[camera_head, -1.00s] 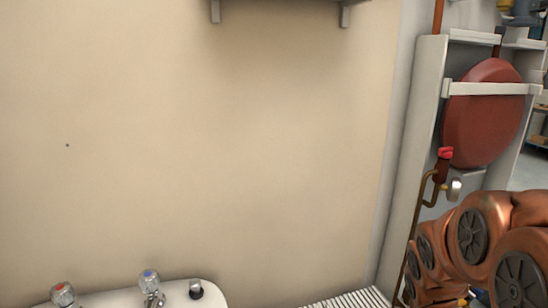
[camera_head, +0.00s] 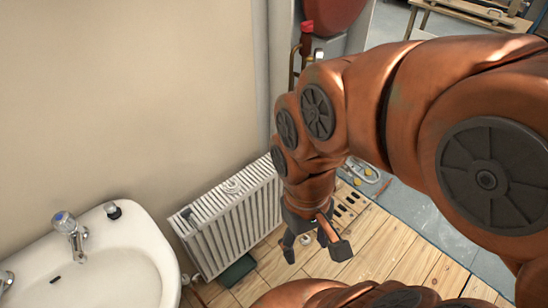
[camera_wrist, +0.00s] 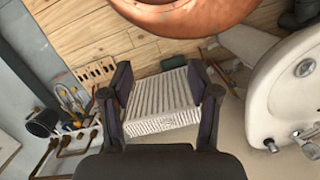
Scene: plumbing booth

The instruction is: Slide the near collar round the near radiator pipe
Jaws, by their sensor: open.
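The white ribbed radiator (camera_head: 228,222) stands against the wall, right of the basin. A small valve and short pipe (camera_head: 188,283) show low at its near left end. Small white ring shapes (camera_head: 232,187) rest on the radiator's top; I cannot tell if they are collars. A small pale round thing (camera_head: 305,240) shows between my fingers in the head view, too small to identify. My gripper (camera_head: 316,252) is open, pointing down over the floor right of the radiator. In the wrist view the radiator (camera_wrist: 163,100) appears between the spread fingers, with nothing held.
The white basin (camera_head: 125,262) with taps fills the lower left. A dark green object (camera_head: 237,270) lies on the wooden floor before the radiator. Tools (camera_wrist: 72,103) and bent copper pipes (camera_wrist: 75,140) show at the wrist view's left. Boards (camera_head: 395,262) right of my gripper look clear.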

